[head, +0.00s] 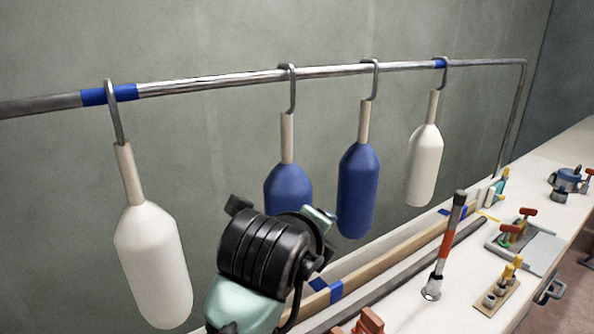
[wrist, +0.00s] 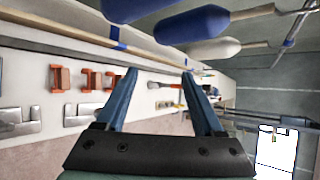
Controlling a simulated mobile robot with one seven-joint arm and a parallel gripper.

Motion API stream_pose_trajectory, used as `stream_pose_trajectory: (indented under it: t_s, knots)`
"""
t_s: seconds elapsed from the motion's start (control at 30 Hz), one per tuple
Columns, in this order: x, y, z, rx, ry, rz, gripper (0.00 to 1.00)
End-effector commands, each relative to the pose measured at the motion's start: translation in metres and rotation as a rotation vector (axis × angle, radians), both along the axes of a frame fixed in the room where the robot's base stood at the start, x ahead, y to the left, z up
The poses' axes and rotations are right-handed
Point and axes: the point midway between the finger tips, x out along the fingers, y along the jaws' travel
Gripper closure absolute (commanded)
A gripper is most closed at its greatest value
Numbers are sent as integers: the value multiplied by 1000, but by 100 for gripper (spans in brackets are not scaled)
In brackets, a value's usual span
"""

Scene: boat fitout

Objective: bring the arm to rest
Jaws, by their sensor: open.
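My arm (head: 262,255) rises from the bottom of the head view, in front of the hanging fenders. Its dark wrist overlaps the lower part of the left blue fender (head: 288,185). My gripper (wrist: 159,78) shows in the wrist view with its two blue fingers apart and nothing between them. In the head view the fingers are mostly hidden behind the wrist.
A metal rail (head: 210,83) carries a white fender (head: 152,265), two blue ones and another white fender (head: 425,165) on hooks. Orange blocks (wrist: 60,78) show in the wrist view.

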Motion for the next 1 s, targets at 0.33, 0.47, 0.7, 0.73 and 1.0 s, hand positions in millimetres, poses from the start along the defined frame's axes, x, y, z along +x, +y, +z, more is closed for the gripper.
stream_pose_trajectory:
  t_s: [0.33, 0.47, 0.7, 0.73, 1.0]
  knots:
    - [-38, -37, 202, -1027, -381, 215, 31]
    - [-75, -23, 262, -1428, -463, 193, 31]
    - [-151, 13, 330, -2006, -532, 29, 31]
    - [-158, 17, 335, -2053, -534, 6, 31]
    - [-186, 30, 349, -2216, -535, -87, 31]
